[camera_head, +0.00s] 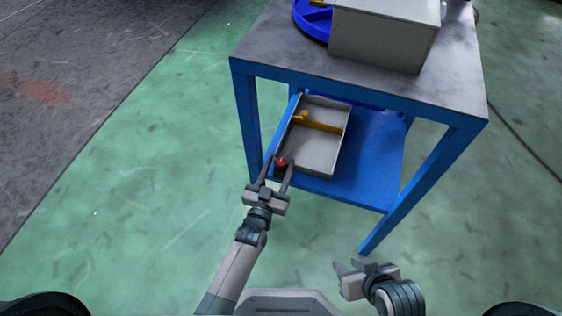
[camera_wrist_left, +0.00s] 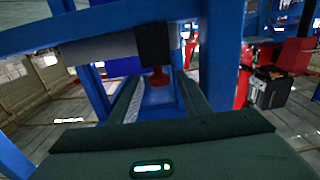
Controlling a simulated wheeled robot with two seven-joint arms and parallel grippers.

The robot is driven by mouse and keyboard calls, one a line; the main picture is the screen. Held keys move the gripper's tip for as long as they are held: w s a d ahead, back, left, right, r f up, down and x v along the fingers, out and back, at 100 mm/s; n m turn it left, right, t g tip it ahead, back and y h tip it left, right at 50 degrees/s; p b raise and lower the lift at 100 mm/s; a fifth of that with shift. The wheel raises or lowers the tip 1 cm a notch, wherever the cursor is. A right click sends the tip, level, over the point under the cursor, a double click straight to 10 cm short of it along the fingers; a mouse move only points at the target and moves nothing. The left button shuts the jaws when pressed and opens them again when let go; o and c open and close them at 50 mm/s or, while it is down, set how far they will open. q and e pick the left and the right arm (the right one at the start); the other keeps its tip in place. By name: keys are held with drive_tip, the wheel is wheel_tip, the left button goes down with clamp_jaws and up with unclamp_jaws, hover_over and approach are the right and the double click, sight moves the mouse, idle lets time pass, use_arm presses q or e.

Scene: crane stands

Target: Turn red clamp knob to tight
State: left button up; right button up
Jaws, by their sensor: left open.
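The red clamp knob (camera_head: 281,162) is small and sits at the near left corner of the grey tray on the blue stand's lower shelf. It also shows in the left wrist view (camera_wrist_left: 158,78), below a dark block. My left gripper (camera_head: 276,163) is open, with its fingers on either side of the knob in the head view. In the left wrist view the knob appears between the two fingers, beyond the gripper body; whether they touch it I cannot tell. My right gripper (camera_head: 352,266) has its fingers apart and empty, low in front of the stand.
The grey tray (camera_head: 319,156) has a yellow bar (camera_head: 322,124) across it. The blue stand (camera_head: 376,205) has a grey top (camera_head: 285,48) carrying a grey box (camera_head: 384,36) and a blue round part (camera_head: 311,20). Blue legs flank the shelf. Green floor is clear at left.

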use_arm(q)
drive_tip(key=shift+x, duration=0.8)
drive_tip(key=c, duration=1)
drive_tip(key=shift+c, duration=0.2)
drive_tip(key=shift+r+m+h, duration=0.15)
drive_tip(key=shift+m+h, duration=0.25)
drive_tip(key=shift+h, duration=0.1)
drive_tip(key=shift+w+m+g+h, duration=0.1)
drive_tip(key=shift+m+g+h, duration=0.3)
drive_tip(key=shift+h, duration=0.3)
drive_tip(key=shift+m+g+h, duration=0.7)
drive_tip(key=shift+m+h, duration=0.1)
drive_tip(key=shift+h, duration=0.3)
